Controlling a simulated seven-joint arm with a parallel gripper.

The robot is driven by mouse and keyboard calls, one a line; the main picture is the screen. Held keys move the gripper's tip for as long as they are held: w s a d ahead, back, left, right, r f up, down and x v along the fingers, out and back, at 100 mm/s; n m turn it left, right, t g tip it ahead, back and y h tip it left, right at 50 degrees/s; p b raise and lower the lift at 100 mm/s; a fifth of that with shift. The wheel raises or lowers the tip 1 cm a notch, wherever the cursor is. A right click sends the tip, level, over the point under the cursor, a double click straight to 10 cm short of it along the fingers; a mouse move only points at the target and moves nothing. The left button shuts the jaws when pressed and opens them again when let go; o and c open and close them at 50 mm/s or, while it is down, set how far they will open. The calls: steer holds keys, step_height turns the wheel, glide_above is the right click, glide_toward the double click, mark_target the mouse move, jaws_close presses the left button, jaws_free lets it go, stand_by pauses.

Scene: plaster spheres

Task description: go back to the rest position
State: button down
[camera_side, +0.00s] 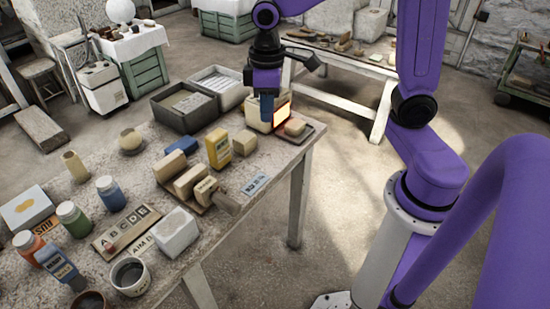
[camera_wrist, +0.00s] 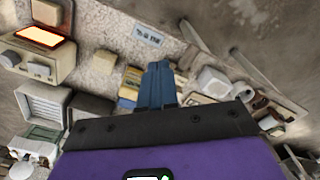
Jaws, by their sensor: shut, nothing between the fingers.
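My gripper (camera_side: 267,107) is above the far right corner of the work table (camera_side: 228,206), pointing down. Its blue fingers are together and hold nothing. In the wrist view the shut fingers (camera_wrist: 157,84) stick out past the dark mount, with the table edge and its objects behind them. A beige box with a glowing orange panel (camera_side: 281,115) stands right by the fingers in the side view; I cannot tell the exact gap. In the wrist view the glowing panel (camera_wrist: 40,36) is at the upper left, clear of the fingers.
A small tray with a beige block (camera_side: 295,127) lies at the table corner. Two grey crates (camera_side: 183,107) stand behind. A yellow container (camera_side: 219,148), beige blocks (camera_side: 190,180), a pale round object (camera_side: 131,141) and several jars fill the table. The air above is open.

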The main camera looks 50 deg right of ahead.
steer(key=s+d+f+n, duration=0.1)
steer(key=s+n, duration=0.4)
steer(key=s, duration=1.4)
steer(key=shift+f, duration=0.2)
